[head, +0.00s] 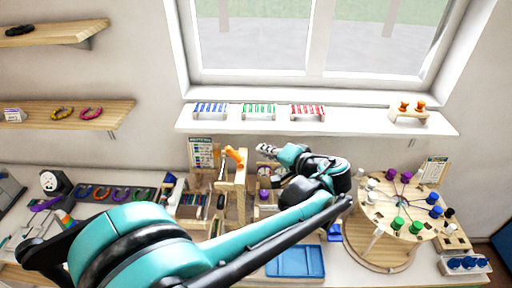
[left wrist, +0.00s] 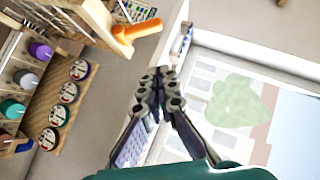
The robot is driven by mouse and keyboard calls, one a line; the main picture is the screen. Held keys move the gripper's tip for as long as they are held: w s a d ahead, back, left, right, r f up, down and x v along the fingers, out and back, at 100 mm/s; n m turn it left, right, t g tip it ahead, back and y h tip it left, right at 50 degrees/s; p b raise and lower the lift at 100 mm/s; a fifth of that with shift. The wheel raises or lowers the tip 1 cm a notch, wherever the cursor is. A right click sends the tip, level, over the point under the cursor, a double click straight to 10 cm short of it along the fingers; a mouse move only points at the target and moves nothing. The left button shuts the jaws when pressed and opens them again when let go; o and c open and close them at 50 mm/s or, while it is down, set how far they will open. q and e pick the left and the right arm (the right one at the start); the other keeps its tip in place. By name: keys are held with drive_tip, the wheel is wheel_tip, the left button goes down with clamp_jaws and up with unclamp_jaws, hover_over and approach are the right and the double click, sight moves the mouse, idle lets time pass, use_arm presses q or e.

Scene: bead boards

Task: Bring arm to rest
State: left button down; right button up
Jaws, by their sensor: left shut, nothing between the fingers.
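My left arm reaches in from the lower left of the head view, across the worktable, and bends at the elbow on the right. My left gripper (head: 268,150) is raised in front of the wall, just below the window sill, and points left. In the left wrist view its two fingers (left wrist: 160,80) are closed together with nothing between them. It appears clear of the wooden stand with the orange part (head: 235,156), which also shows at the top of the left wrist view (left wrist: 135,31). My right gripper is not in view.
The sill (head: 350,124) holds blue, green and red racks. A round wooden board (head: 372,218) with coloured pegs stands at right. A blue tray (head: 294,262) lies at the front. Two wall shelves (head: 60,107) hang at left. A wooden rack (left wrist: 95,75) with spools fills the left wrist view's left.

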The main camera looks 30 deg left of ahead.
use_arm(q)
drive_tip(key=shift+s+d+r, duration=0.15)
drive_tip(key=shift+d+r, duration=0.1)
drive_tip(key=shift+d, duration=0.4)
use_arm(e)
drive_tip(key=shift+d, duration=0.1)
use_arm(q)
drive_tip(key=s+d+f+m+h+b, duration=0.1)
drive_tip(key=s+f+h+b, duration=0.25)
drive_tip(key=f, duration=0.45)
drive_tip(key=s+d+f+h+b, duration=0.25)
drive_tip(key=s+f+b, duration=0.2)
drive_tip(key=f, duration=0.35)
drive_tip(key=s+d+f+t+h+b, duration=0.3)
drive_tip(key=s+d+f+h+b, duration=0.2)
drive_tip(key=d+f+h+b, duration=0.2)
wheel_tip(320, 180, down, 4)
drive_tip(key=shift+s+d+f, duration=0.2)
drive_tip(key=shift+d, duration=0.9)
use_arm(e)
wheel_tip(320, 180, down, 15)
